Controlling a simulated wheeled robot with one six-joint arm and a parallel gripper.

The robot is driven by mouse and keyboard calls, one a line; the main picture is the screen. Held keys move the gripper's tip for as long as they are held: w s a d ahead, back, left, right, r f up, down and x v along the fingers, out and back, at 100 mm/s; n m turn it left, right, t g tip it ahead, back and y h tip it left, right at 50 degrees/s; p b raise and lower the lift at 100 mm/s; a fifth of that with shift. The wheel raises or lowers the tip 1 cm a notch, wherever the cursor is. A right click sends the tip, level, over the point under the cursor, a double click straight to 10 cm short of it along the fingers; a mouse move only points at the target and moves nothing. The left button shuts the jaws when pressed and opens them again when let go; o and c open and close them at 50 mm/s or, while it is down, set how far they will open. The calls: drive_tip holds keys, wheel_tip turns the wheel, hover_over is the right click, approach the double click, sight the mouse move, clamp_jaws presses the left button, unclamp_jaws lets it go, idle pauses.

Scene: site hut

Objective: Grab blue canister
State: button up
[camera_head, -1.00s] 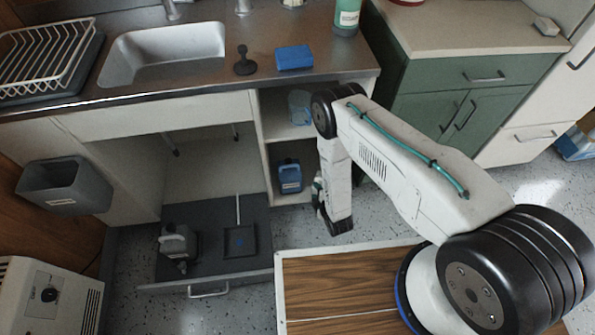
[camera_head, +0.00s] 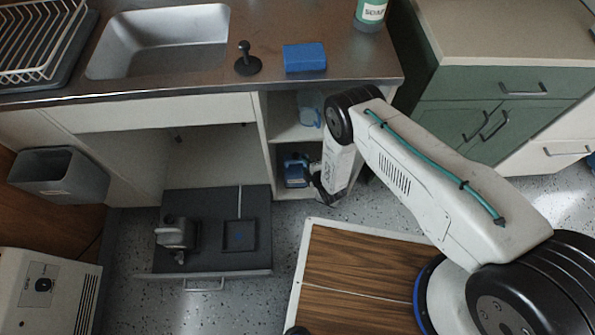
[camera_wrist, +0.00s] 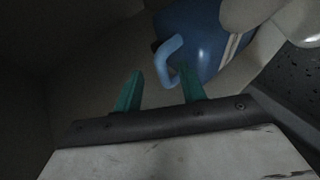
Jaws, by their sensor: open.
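The blue canister (camera_head: 296,171) stands in the lower compartment of the open shelf under the counter, partly hidden by my gripper in the head view. In the wrist view the blue canister (camera_wrist: 197,38) is at the top right, with its light blue handle (camera_wrist: 170,57) facing me. My gripper (camera_wrist: 162,88) is open, its two green fingers apart. The right finger overlaps the canister by the lower end of the handle; the left finger is left of the handle. I cannot tell whether either touches it.
A clear light blue jug (camera_head: 309,108) stands on the shelf above. A pale rounded object (camera_wrist: 250,12) is beside the canister. The sink counter (camera_head: 160,86) overhangs the shelf.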

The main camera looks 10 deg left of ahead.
drive_tip(key=shift+x, duration=1.2)
clamp_jaws()
drive_tip(key=shift+d, duration=0.1)
drive_tip(key=shift+w+r, duration=0.1)
idle(0.4)
